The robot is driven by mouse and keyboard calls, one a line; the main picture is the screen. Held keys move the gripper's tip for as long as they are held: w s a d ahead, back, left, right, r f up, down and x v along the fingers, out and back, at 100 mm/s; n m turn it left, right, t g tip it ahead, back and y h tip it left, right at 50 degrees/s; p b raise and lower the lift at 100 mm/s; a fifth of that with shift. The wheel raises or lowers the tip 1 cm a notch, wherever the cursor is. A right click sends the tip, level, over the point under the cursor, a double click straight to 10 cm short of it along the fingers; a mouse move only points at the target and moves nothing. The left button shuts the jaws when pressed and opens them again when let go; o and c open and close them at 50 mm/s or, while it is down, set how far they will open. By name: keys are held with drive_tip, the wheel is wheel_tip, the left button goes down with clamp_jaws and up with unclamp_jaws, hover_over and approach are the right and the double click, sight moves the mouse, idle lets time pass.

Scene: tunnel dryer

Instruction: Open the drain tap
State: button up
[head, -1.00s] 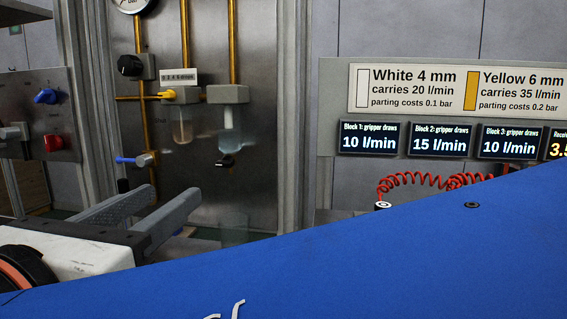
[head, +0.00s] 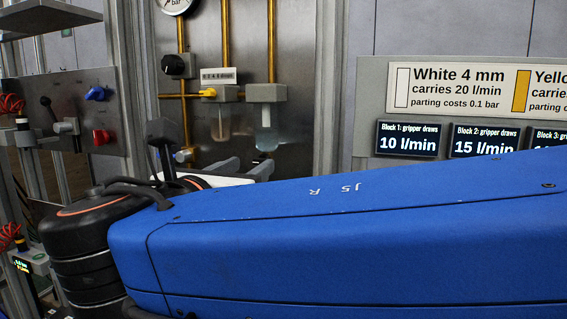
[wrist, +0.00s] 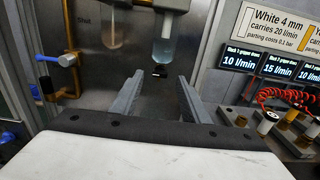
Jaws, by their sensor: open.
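A tap with a blue lever (wrist: 50,58) sits low on a brass pipe at the left of the wrist view; its lever lies sideways. I cannot tell for sure which of these two is the drain tap. My gripper (wrist: 160,79) is open and empty.
A second bowl (head: 221,124) hangs left of the clear one. A yellow lever (head: 208,93) and black knob (head: 178,66) are above. A side panel (head: 75,115) with blue and red knobs stands left. Red coiled hoses (wrist: 285,94) and fittings are at right.

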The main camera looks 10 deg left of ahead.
sight(259, 161)
drive_tip(key=shift+w+d, duration=0.2)
drive_tip(key=shift+w, duration=1.75)
drive_tip(key=shift+c, duration=0.7)
clamp_jaws()
